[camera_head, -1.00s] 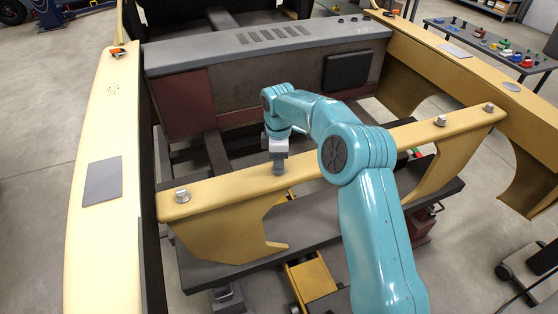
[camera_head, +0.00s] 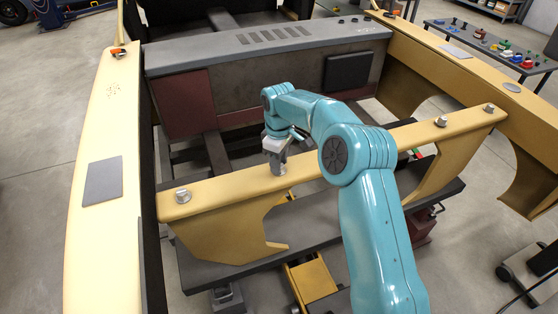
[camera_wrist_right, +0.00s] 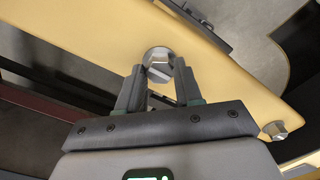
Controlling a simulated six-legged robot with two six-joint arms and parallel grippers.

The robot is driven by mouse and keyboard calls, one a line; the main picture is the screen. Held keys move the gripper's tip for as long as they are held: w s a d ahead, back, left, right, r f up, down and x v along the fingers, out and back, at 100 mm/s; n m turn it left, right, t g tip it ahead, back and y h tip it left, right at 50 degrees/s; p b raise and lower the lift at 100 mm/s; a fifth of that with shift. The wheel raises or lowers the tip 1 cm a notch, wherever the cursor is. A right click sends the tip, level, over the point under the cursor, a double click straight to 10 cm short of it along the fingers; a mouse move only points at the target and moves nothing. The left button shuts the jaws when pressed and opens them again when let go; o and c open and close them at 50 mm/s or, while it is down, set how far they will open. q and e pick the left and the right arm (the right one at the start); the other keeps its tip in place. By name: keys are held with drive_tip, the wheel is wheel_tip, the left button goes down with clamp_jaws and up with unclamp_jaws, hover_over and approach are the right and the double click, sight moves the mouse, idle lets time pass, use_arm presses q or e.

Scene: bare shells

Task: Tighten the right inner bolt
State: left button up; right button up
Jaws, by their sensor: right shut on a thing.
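A tan crossbeam (camera_head: 230,187) runs across the head view with silver hex bolts on its top face. My right gripper (camera_head: 277,164) points down at the beam, left of the middle. In the right wrist view its two fingers stand on either side of a hex bolt (camera_wrist_right: 159,63), shut on its head. That bolt is mostly hidden by the fingers in the head view. Other bolts show at the beam's left end (camera_head: 182,195), to the right of my arm (camera_head: 440,121) and near the right end (camera_head: 488,107). My left gripper is not in view.
Long tan side panels flank the beam at left (camera_head: 95,220) and right (camera_head: 440,62). A dark grey panel (camera_head: 270,50) lies behind it. A table (camera_head: 485,45) with small coloured items stands at the back right.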

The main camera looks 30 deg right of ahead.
drive_tip(key=shift+w+d+r, duration=0.1)
drive_tip(key=shift+w+r, duration=0.05)
drive_tip(key=shift+r, duration=0.1)
drive_tip(key=o, duration=0.8)
drive_tip(key=shift+o, duration=1.3)
drive_tip(key=shift+f, duration=0.15)
wheel_tip(320, 180, up, 8)
drive_tip(key=shift+r+b, duration=0.1)
drive_tip(key=shift+b, duration=0.2)
wheel_tip(320, 180, up, 8)
drive_tip(key=p, duration=0.2)
drive_tip(key=shift+s, duration=0.25)
